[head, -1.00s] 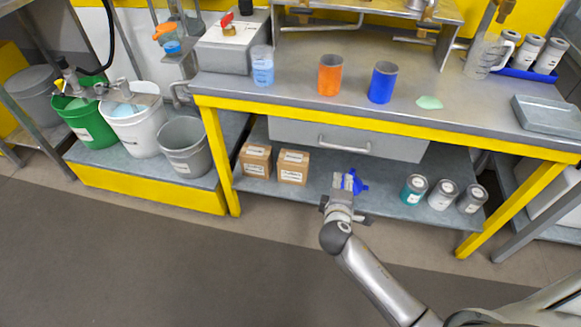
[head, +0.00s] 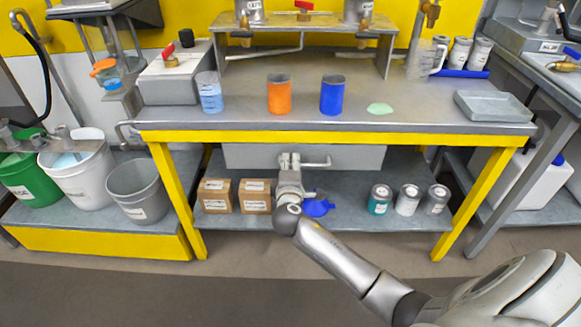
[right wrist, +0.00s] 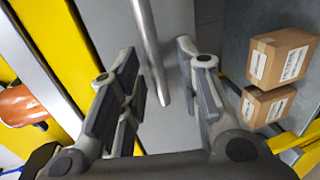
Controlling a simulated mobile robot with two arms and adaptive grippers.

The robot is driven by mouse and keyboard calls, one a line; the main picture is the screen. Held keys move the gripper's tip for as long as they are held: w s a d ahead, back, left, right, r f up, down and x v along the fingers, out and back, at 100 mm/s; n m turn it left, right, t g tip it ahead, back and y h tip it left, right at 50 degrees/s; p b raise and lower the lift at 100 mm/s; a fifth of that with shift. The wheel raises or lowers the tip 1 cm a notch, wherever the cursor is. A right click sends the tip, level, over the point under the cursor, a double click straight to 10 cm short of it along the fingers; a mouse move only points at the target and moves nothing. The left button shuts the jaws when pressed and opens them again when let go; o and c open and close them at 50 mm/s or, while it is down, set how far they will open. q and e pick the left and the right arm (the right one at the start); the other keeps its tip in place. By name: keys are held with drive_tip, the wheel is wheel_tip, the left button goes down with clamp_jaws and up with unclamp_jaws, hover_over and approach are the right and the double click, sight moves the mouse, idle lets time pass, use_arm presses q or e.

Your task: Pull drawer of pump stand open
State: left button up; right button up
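The pump stand's grey drawer (head: 350,157) sits under the steel worktop (head: 430,112), and its front looks shut. Its silver bar handle (head: 318,163) shows in the head view. My right gripper (head: 289,160) is at the left end of the handle in that view. In the right wrist view the handle bar (right wrist: 147,40) lies between the two spread fingers of the right gripper (right wrist: 158,72). There are visible gaps on both sides of the bar. The near end of the handle shows there against the drawer front (right wrist: 172,128). My left gripper is not in view.
Two cardboard boxes (head: 234,195), a blue funnel-like item (head: 318,207) and several small cans (head: 407,200) stand on the lower shelf (head: 345,218). An orange cup (head: 279,95) and a blue cup (head: 332,96) stand on the worktop. Yellow legs (head: 478,203) flank the shelf.

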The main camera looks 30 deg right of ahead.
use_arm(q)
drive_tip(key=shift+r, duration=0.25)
use_arm(e)
drive_tip(key=shift+w+d+f, duration=0.1)
drive_tip(key=shift+w+d, duration=0.1)
drive_tip(key=shift+w, duration=0.15)
drive_tip(key=shift+c, duration=0.5)
clamp_jaws()
drive_tip(key=shift+s+a, duration=0.1)
